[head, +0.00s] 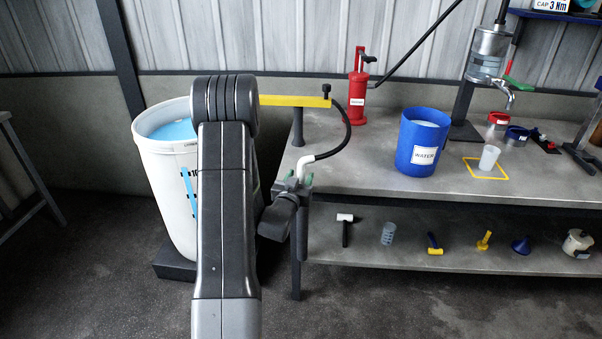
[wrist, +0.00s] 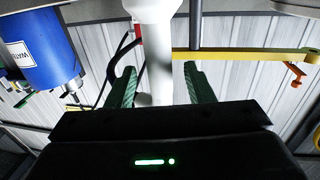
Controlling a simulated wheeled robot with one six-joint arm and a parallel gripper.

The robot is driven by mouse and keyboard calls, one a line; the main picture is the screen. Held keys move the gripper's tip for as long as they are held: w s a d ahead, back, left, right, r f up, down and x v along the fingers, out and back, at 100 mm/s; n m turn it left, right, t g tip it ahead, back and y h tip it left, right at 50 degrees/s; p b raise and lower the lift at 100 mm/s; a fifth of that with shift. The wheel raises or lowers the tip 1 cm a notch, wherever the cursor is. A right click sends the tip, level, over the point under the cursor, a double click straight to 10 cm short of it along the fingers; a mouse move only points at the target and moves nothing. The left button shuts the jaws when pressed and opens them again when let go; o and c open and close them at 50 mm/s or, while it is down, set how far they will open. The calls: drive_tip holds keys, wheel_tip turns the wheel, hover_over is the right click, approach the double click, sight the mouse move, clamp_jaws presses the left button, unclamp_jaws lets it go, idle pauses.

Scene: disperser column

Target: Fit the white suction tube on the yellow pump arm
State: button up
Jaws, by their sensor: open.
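The yellow pump arm (head: 293,101) runs level above the left end of the bench, with a black knob at its right end; it also shows in the wrist view (wrist: 250,55). A black hose (head: 346,128) curves down from near that end to the bent top of the white suction tube (head: 306,161). My gripper (head: 294,181) is at the bench's left front corner. In the wrist view, my gripper's green fingers (wrist: 160,70) are open, one on each side of the white tube (wrist: 158,50). Gaps show beside the tube. Its lower part is hidden in the head view.
A white bucket (head: 150,160) of blue liquid stands on the floor behind my arm. The bench (head: 380,165) carries a blue water jug (head: 421,145), a red pump bottle (head: 358,98) and a clear cup (head: 489,158). Several tools lie on the lower shelf (head: 370,258).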

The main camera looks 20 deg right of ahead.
drive_tip(key=shift+x, duration=0.85)
drive_tip(key=shift+c, duration=0.2)
drive_tip(key=shift+r, duration=0.1)
clamp_jaws()
